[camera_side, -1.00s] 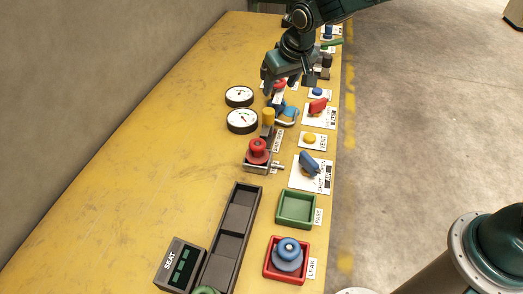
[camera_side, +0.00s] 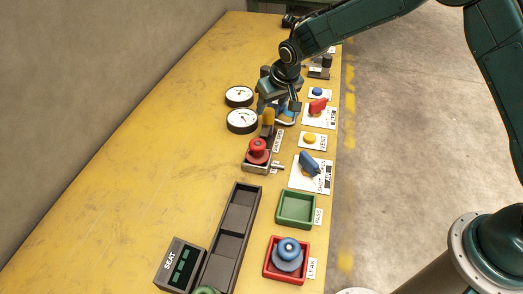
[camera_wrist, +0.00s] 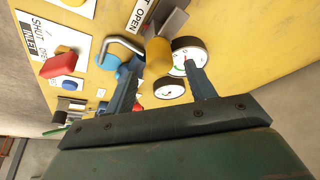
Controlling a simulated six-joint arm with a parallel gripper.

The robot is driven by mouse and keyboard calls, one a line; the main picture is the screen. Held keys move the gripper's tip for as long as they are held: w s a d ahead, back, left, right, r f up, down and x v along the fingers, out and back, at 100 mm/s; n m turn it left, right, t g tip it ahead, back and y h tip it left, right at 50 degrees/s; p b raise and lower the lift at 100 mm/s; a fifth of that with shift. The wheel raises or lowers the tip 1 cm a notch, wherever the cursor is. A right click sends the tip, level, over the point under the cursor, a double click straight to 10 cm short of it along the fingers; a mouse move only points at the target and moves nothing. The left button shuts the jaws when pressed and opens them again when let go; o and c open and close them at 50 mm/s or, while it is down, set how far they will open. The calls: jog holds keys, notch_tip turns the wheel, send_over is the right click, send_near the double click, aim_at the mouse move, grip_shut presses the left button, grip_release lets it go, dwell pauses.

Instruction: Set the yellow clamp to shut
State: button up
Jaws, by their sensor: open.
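The yellow clamp handle (camera_side: 268,116) is a stubby yellow grip standing on the bench by the two gauges, in the side view. It also shows in the wrist view (camera_wrist: 157,55) as a yellow cylinder, with a label reading OPEN by its grey metal part. My gripper (camera_side: 275,106) is open and low at the handle. In the wrist view, my two fingertips (camera_wrist: 161,64) appear on either side of the yellow cylinder, with gaps. I cannot tell whether either finger touches it. The fingers partly hide the handle and the blue part beside it in the side view.
A blue part with a metal loop (camera_wrist: 110,63) sits close beside one finger. Two round gauges (camera_side: 241,120) stand left of the handle. A red knob (camera_side: 257,147) on a metal block stands nearer. A red switch (camera_side: 317,106) and yellow VENT button (camera_side: 310,139) lie right.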

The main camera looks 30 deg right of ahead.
aim_at(269, 111)
jog(key=shift+x, duration=2.35)
jog(key=shift+c, duration=0.4)
jog(key=shift+r, duration=0.1)
grip_shut()
jog(key=shift+s+a, duration=1.8)
grip_release()
jog(key=shift+s+a, duration=0.1)
jog(key=shift+o, duration=0.4)
